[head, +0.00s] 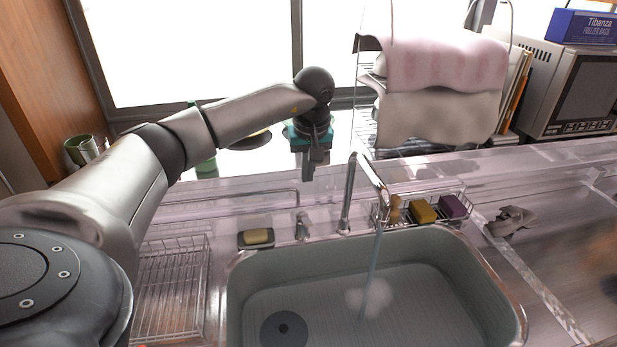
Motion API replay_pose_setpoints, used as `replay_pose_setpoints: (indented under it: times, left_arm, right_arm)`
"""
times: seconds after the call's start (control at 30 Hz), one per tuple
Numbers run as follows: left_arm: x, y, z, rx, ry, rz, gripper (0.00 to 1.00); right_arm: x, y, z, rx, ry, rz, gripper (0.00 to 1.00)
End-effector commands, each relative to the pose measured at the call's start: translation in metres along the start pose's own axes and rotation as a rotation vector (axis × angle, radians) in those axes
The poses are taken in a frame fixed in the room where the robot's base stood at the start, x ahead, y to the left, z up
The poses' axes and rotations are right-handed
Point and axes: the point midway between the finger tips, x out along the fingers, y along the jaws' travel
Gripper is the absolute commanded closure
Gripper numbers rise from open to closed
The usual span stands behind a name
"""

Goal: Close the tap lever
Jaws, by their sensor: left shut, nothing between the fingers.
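The chrome tap (348,195) rises behind the sink, and its spout bends toward the front right. A stream of water (371,262) falls from it into the grey sink basin (405,262). A short chrome piece (302,226), which looks like the tap lever, stands on the counter to the left of the spout. My left gripper (307,174) is shut and empty, pointing down. In the picture it is just above the lever, with a visible gap between them. Its exact distance in depth is hard to tell. My right gripper is not in view.
A soap dish with yellow soap (256,237) sits left of the lever. A wire basket with sponges (422,211) is right of the spout. A wire rack (170,290) lies left of the sink. A towel-covered dish rack (440,115) stands behind.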

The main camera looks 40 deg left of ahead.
Motion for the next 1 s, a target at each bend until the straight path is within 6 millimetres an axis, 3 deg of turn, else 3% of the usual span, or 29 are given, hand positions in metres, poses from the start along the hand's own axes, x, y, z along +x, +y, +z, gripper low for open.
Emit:
replay_pose_setpoints:
  times: [0.13, 0.4, 0.7, 1.0]
  left_arm:
    - [0.034, 0.0, 0.002, 0.0, -0.005, -0.003, 1.0]
    - [0.087, 0.001, 0.008, 0.004, -0.005, 0.0, 1.0]
    - [0.105, 0.001, 0.028, 0.002, -0.002, 0.003, 1.0]
    - [0.107, 0.001, 0.029, 0.001, -0.001, 0.003, 1.0]
  right_arm:
    - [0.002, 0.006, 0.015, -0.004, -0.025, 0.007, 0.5]
    - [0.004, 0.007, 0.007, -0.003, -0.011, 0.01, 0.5]
    - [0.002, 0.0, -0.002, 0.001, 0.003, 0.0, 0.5]
    - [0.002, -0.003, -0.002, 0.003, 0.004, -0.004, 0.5]
